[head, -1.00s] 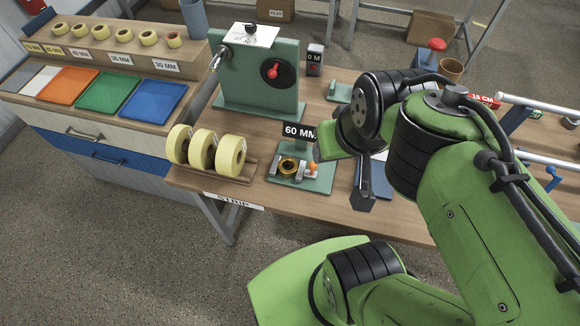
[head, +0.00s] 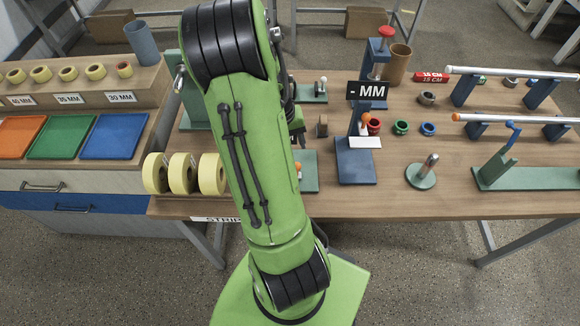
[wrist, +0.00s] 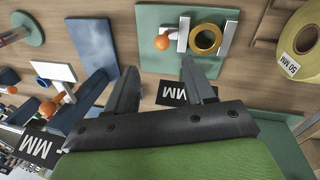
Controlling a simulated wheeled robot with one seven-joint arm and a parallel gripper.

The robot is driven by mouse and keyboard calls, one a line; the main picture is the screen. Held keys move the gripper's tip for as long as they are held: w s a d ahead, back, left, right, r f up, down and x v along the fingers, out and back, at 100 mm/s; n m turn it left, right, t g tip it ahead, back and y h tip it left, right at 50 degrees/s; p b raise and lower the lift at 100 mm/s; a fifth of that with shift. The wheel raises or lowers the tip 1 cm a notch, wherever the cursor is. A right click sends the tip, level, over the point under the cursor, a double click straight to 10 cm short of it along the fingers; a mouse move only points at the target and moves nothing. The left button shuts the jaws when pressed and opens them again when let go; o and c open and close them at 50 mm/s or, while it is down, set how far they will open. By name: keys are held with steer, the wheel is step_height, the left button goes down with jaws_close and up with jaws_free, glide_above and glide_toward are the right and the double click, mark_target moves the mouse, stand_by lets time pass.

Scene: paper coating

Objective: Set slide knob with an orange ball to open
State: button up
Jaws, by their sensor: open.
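The green plate fixture (wrist: 150,15) shows at the top of the wrist view. It carries a slide knob with an orange ball (wrist: 162,42) beside a brass ring (wrist: 206,39) between pale metal blocks. In the head view my arm covers most of this fixture; the orange ball (head: 298,167) and the plate's right part (head: 309,182) show. My gripper (wrist: 158,64) is open and empty, its fingertips just short of the ball in the wrist view. A second orange ball (head: 366,118) sits on the blue stand (head: 356,165) with an MM sign.
Yellow tape rolls (head: 182,173) stand left of the fixture. A round base with a post (head: 422,178) and rails with white rods (head: 510,120) stand to the right. The front table strip right of the blue stand is mostly clear.

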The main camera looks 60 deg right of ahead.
steer(key=f, duration=0.4)
steer(key=s+d+f, duration=0.1)
steer(key=f, duration=0.3)
steer(key=f+b, duration=0.1)
steer(key=f, duration=0.2)
steer(key=shift+s+d+f, duration=0.15)
steer(key=shift+s+f, duration=0.05)
steer(key=shift+f, duration=0.2)
jaws_close()
steer(key=shift+s, duration=0.1)
